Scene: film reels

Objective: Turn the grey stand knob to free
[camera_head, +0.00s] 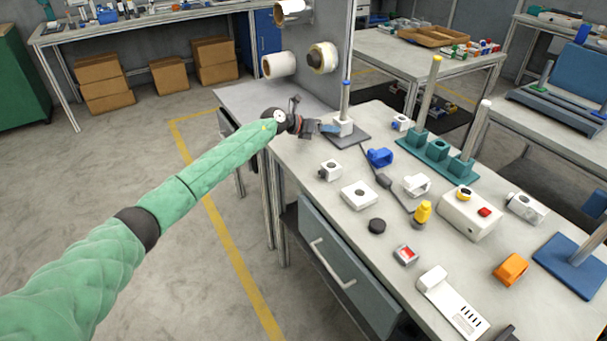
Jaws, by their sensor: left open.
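The grey stand (357,138) is at the far end of the workbench. It has a flat grey base, a white block (343,126) on it and an upright post with a blue upper part (345,91). My left arm reaches in from the left, and my left gripper (326,128) is open at the left side of the white block. The fingertips are very close to the block; I cannot tell whether they touch it. The knob cannot be made out clearly, small and partly behind the gripper. My right gripper is not in view.
A teal stand (438,150) with two tall posts stands to the right. Blue (379,158), white (417,185) and orange (511,269) clamps, a white box with a red button (468,216) and a yellow-handled tool (422,212) lie nearer. Rolls (322,58) hang on the panel behind.

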